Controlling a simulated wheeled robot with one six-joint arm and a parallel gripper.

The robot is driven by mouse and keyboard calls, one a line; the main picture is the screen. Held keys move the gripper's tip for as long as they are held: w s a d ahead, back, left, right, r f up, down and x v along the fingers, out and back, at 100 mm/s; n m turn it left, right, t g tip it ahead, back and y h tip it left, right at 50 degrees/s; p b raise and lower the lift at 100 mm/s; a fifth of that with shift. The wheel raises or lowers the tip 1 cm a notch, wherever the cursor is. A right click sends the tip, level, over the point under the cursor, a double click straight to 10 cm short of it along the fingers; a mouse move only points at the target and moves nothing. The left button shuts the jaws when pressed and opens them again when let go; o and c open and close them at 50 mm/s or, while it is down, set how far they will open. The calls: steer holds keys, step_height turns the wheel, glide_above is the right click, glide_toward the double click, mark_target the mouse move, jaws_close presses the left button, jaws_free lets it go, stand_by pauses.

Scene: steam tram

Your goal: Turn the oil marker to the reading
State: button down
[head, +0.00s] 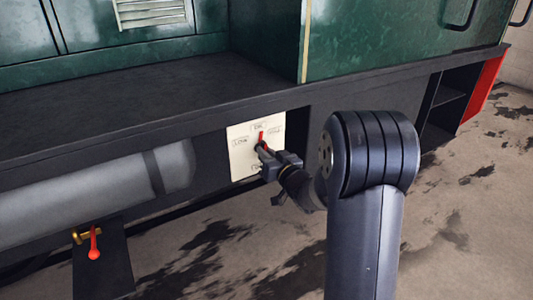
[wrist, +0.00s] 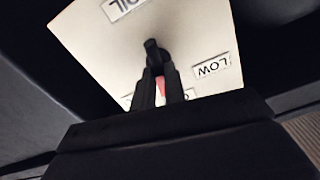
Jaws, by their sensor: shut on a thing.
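A cream gauge plate (head: 240,168) with small labels is fixed to the dark side of the tram. In the head view the label LOW (head: 240,143) is at its left, another is at the top and one is at the right. The red oil marker (head: 262,137) points up toward the top label. My gripper (head: 266,153) is at the middle of the plate, shut on the marker. In the wrist view the red of the marker (wrist: 160,88) shows between my fingers (wrist: 160,82), below a black hub (wrist: 152,48). LOW (wrist: 212,65) reads upside down there; a lower label is partly hidden.
A dark ledge (head: 130,100) juts out above the plate, under green panels. A grey cylinder (head: 90,195) lies to the left. A red-handled brass valve (head: 93,243) is at lower left. Stained floor (head: 450,215) is open at right.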

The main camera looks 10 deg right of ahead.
steer(key=shift+d+f+m+p, duration=0.1)
steer(key=shift+m+p, duration=1.1)
steer(key=shift+m, duration=0.95)
steer(key=shift+d+m+p, duration=0.1)
steer(key=shift+m+p, duration=1.05)
steer(key=shift+m, duration=1)
steer(key=c, duration=1.5)
jaws_free()
steer(key=shift+o, duration=0.2)
steer(key=p+v, duration=0.1)
steer(key=v, duration=0.9)
steer(key=shift+s, duration=0.35)
steer(key=shift+w, duration=0.1)
